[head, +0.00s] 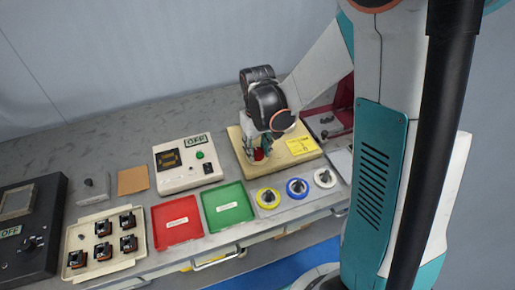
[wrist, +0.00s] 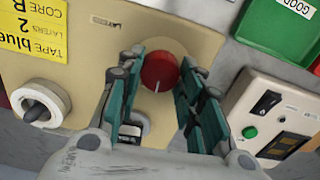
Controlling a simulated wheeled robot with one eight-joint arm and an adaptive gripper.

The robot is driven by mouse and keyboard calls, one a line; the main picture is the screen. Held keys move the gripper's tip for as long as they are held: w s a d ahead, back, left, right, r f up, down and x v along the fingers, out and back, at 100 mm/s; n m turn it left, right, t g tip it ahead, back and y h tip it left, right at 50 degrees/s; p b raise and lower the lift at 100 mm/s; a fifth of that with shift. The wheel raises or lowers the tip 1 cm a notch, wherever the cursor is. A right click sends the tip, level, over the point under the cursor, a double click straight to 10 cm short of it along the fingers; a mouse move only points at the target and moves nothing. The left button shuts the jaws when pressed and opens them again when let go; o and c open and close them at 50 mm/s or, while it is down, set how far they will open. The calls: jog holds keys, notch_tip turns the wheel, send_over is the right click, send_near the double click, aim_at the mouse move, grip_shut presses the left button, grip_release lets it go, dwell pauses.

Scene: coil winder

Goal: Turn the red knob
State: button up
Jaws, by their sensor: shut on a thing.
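The red knob (wrist: 159,72) has a white pointer line and sits on a beige panel (wrist: 90,65). In the wrist view it lies between the two teal fingers of my gripper (wrist: 158,78), which is shut on it from both sides. In the head view the red knob (head: 259,155) shows as a small red patch under my gripper (head: 260,148), near the left end of the beige unit (head: 305,156). My wrist hides part of the unit there.
A yellow note (head: 299,145) lies on the beige unit. A cream box (head: 172,179) with a green button stands to the left. Red (head: 177,236) and green (head: 235,188) trays lie in front, beside several coloured spools (head: 297,187). A white-ringed dark knob (wrist: 40,104) shows in the wrist view.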

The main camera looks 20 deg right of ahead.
jog(key=m, duration=0.4)
jog(key=shift+m, duration=0.3)
jog(key=m, duration=0.4)
jog(key=shift+m, duration=0.3)
jog(key=m, duration=0.4)
jog(key=shift+m, duration=0.3)
jog(key=m, duration=0.4)
jog(key=shift+m, duration=0.4)
jog(key=o, duration=1.1)
jog(key=shift+r, duration=0.1)
